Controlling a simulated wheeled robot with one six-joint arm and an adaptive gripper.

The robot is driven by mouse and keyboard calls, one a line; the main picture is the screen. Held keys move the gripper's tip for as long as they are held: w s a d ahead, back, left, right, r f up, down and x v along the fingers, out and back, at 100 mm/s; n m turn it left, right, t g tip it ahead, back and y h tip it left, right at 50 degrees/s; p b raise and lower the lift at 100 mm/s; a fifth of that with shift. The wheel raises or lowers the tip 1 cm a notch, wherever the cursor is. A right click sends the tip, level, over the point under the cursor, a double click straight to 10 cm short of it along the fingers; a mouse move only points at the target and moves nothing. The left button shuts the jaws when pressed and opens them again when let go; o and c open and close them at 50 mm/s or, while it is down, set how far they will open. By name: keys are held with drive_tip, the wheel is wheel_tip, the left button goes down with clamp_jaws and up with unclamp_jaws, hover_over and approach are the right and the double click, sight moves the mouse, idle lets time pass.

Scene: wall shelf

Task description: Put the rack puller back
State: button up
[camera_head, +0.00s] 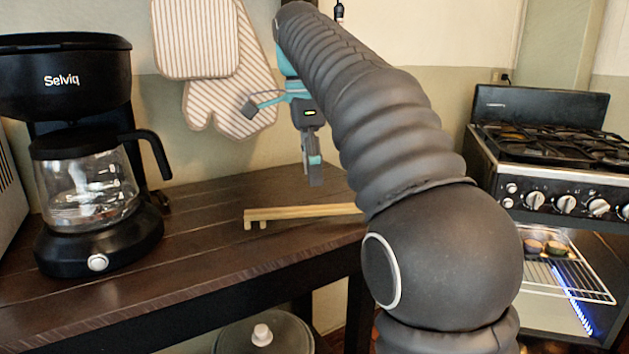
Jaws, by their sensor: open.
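The rack puller (300,213) is a pale wooden stick with notches at its left end. It lies on the dark wooden counter (200,262), and its right end is hidden behind my arm. My gripper (315,182) points down above the stick, a little apart from it as far as I can tell. It is open and empty. Its fingers are seen nearly edge-on, so the gap between them is hard to make out.
A black coffee maker (75,85) with a glass carafe stands at the left. Striped oven mitts (225,100) hang on the wall behind. A stove (545,140) stands at the right, its oven open with a rack (585,285) inside. A lidded pot (285,335) sits below the counter.

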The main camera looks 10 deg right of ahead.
drive_tip(key=shift+r, duration=0.2)
drive_tip(key=shift+s, duration=0.2)
drive_tip(key=s+d+f+n+t+y, duration=0.1)
drive_tip(key=s+f+n+t, duration=0.4)
drive_tip(key=s+f+n, duration=1.3)
drive_tip(key=s+d+f, duration=0.1)
drive_tip(key=s+f, duration=0.3)
drive_tip(key=f, duration=0.2)
drive_tip(key=shift+s+d+f+n+t, duration=0.2)
drive_tip(key=shift+s+f+n+t, duration=0.1)
drive_tip(key=shift+s+n, duration=0.1)
drive_tip(key=shift+c, duration=0.3)
